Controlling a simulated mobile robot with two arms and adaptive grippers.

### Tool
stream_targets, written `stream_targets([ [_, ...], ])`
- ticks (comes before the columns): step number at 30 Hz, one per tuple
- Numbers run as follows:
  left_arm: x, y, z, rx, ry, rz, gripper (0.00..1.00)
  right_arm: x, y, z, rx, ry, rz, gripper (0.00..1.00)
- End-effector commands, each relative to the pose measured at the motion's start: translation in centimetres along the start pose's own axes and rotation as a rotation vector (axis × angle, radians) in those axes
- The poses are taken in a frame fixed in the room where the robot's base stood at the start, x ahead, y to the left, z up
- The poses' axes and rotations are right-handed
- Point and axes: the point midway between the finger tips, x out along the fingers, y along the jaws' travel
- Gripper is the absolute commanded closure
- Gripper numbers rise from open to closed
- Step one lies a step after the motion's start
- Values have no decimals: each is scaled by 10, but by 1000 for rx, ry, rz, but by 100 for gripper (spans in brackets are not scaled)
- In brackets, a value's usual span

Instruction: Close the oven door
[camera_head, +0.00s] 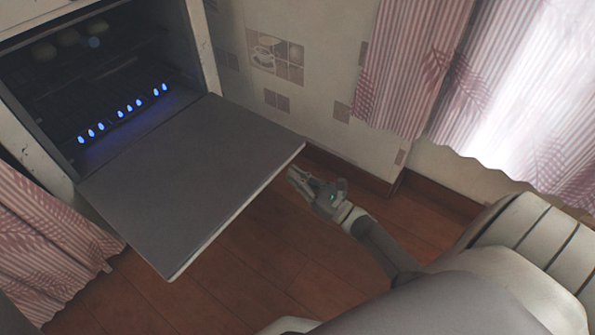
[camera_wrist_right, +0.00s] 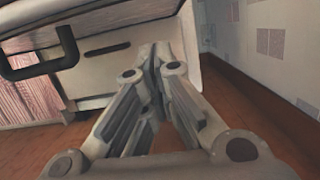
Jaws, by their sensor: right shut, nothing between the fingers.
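The oven (camera_head: 32,138) stands at the upper left in the head view. Its grey door (camera_head: 190,175) is folded down, flat and open, and the dark inside shows. My right gripper (camera_head: 296,175) is shut and empty, just beside the door's right front corner, at or slightly below its edge. In the right wrist view the fingers (camera_wrist_right: 158,55) are together in front of the underside of the door (camera_wrist_right: 95,20). A dark handle (camera_wrist_right: 38,66) shows at the left there. I cannot tell whether the fingertips touch the door. My left gripper is not in view.
Small blue flames (camera_head: 122,110) burn in a row inside the oven, with several round items (camera_head: 60,42) on a rack above. A tiled wall (camera_head: 290,75) and pink curtains (camera_head: 405,65) lie to the right. The wooden floor (camera_head: 270,260) in front is clear.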

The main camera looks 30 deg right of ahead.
Motion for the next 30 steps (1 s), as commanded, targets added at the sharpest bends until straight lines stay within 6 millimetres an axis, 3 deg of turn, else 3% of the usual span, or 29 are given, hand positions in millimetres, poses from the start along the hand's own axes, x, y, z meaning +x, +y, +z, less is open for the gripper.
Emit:
stream_targets([
  [3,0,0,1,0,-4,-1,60,0,0,16,-1,1,1,100],
  [10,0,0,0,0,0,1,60,4,0,33,0,2,1,100],
  [30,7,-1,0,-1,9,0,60,6,0,43,1,11,0,100],
])
